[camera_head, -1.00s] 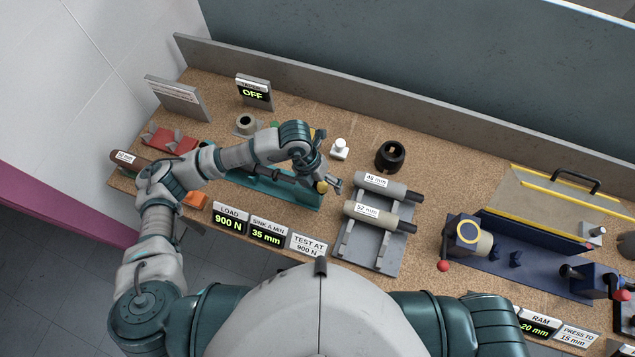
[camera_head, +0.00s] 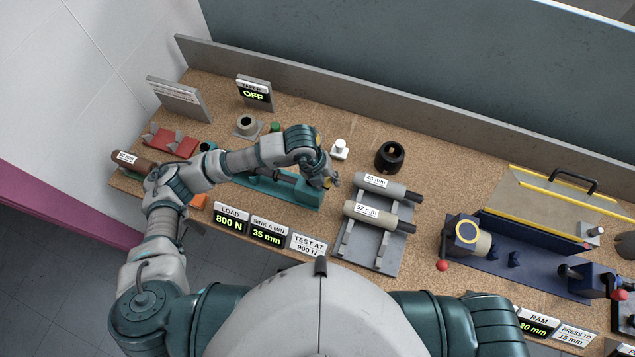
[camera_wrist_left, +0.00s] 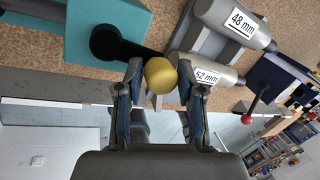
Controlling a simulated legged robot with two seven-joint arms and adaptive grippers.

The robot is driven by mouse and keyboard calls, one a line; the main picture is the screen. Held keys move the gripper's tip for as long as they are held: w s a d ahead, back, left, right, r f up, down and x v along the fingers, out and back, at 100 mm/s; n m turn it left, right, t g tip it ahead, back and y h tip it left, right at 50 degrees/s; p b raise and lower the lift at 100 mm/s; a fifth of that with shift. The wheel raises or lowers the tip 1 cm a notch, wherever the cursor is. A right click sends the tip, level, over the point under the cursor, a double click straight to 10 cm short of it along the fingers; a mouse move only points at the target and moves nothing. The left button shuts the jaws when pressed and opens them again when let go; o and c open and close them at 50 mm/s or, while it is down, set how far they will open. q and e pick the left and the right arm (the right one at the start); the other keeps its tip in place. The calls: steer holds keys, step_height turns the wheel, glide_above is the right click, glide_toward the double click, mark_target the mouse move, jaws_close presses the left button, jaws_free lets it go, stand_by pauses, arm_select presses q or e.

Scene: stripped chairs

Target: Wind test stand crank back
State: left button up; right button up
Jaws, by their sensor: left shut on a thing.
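The teal test stand (camera_head: 290,194) sits at the left of the bench, partly hidden under my left arm. In the left wrist view the stand's teal end block (camera_wrist_left: 105,20) carries a black crank arm (camera_wrist_left: 125,47) with a brass-yellow ball knob (camera_wrist_left: 160,77). My left gripper (camera_wrist_left: 160,80) has its two fingers on either side of the knob and is shut on it. In the head view my left gripper (camera_head: 328,180) is at the stand's right end. The load display (camera_head: 228,217) reads 800 N. My right gripper is out of view.
The sink display (camera_head: 267,234) reads 35 mm, and a sign (camera_head: 308,246) reads TEST AT 900 N. A grey rack (camera_head: 371,245) with two labelled cylinders stands close right of the gripper. A navy press (camera_head: 528,262) with red-knobbed levers is farther right.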

arm_select(q)
steer(key=shift+f+n, duration=0.15)
steer(key=shift+n, duration=0.25)
steer(key=shift+w+d+n+t, duration=0.1)
steer(key=shift+w+n+t, duration=0.15)
steer(key=shift+n, duration=0.25)
steer(key=n, duration=0.1)
steer(key=w+n, duration=0.1)
steer(key=shift+d+n+t+p, duration=0.15)
steer(key=shift+n+t+p, duration=0.15)
steer(key=shift+t, duration=0.05)
steer(key=shift+w+n, duration=0.2)
steer(key=shift+n, duration=0.2)
steer(key=w+n, duration=0.1)
steer(key=n, duration=0.1)
steer(key=w+n+t+y+p, duration=0.1)
steer(key=n, duration=0.1)
steer(key=shift+a+n, duration=0.2)
steer(key=shift+n, duration=0.2)
